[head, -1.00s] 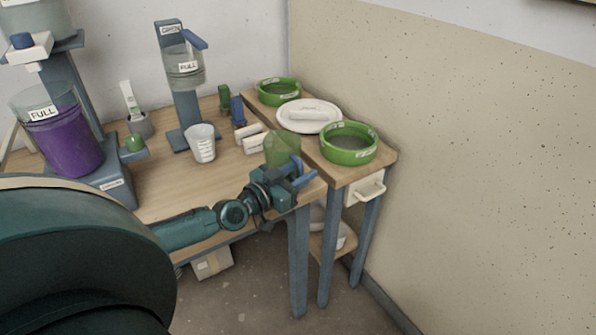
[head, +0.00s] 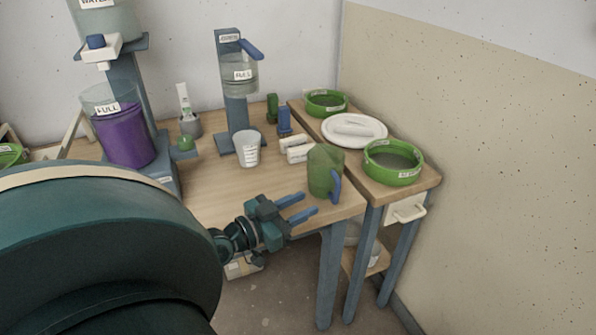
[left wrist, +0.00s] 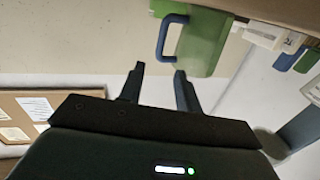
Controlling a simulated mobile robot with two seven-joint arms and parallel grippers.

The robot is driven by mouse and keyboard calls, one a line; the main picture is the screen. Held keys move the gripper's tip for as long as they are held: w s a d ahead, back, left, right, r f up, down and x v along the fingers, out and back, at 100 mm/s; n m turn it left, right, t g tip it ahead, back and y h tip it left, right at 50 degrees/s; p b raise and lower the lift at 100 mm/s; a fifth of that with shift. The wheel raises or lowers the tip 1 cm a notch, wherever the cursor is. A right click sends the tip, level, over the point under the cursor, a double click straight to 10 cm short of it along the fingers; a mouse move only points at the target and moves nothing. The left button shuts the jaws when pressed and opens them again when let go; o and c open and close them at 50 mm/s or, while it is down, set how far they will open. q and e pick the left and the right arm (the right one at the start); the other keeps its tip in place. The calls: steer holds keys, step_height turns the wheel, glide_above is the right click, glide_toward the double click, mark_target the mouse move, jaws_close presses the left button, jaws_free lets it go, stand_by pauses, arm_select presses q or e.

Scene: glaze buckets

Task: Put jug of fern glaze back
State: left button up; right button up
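The jug of fern glaze (head: 322,172) is a green, see-through jug with a blue handle. It stands upright near the front right corner of the wooden table (head: 215,190), its handle facing front right. It also shows in the left wrist view (left wrist: 203,42), upside down, beyond the fingertips. My left gripper (head: 308,205) is open, its two blue fingers apart and empty, just in front of the jug near the table edge. In the left wrist view the open fingers (left wrist: 160,70) point toward the handle with a gap between. My right gripper is not in view.
Right of the jug, a narrow side table holds two green-rimmed bowls (head: 393,162) and a white plate (head: 354,130). Behind the jug are white blocks (head: 297,149), a measuring cup (head: 247,148) and a dispenser stand (head: 236,105). A purple-filled bucket (head: 125,138) stands left.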

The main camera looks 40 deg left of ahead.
arm_select(q)
steer(key=shift+s, duration=0.25)
steer(key=s+d+f+g, duration=0.3)
steer(key=s+d+f, duration=0.1)
steer(key=d, duration=0.8)
steer(key=s+d+f+g+h, duration=0.1)
steer(key=s+d+f+g, duration=0.2)
steer(key=d, duration=0.9)
step_height(320, 180, down, 4)
steer(key=shift+s+d+r+n, duration=0.2)
steer(key=shift+s+n, duration=0.2)
steer(key=shift+s, duration=0.65)
